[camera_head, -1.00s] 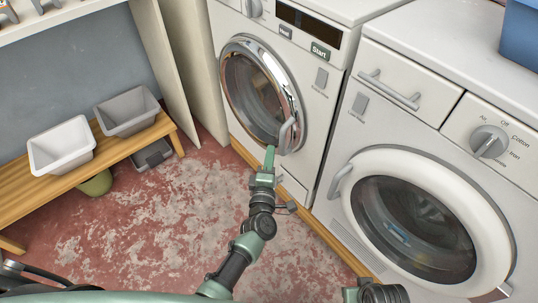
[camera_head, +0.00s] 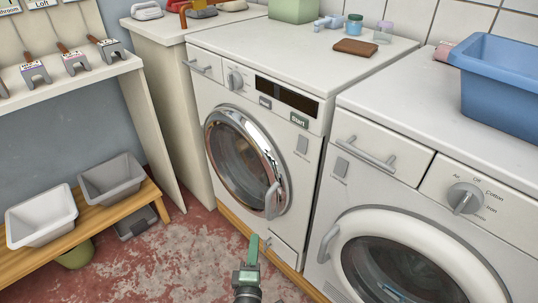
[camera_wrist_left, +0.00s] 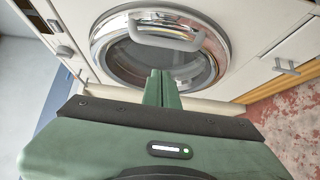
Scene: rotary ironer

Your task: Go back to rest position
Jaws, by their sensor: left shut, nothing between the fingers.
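My left gripper (camera_head: 254,250) is at the lower middle of the head view, in front of the left machine's lower part. Its green fingers are together with nothing between them. In the left wrist view, the closed fingers (camera_wrist_left: 161,88) point at the chrome-rimmed round door (camera_wrist_left: 158,62). I cannot tell whether they touch the machine. That door (camera_head: 245,163) looks closed, with a grey handle (camera_head: 271,201) at its right side, just above my left gripper. My right gripper is not in view.
A second white machine (camera_head: 384,154) stands to the right, with a blue basin (camera_head: 503,84) on top. A bench (camera_head: 27,264) with a white tub (camera_head: 41,217) and a grey tub (camera_head: 112,181) stands left. Stained red floor (camera_head: 165,262) lies between.

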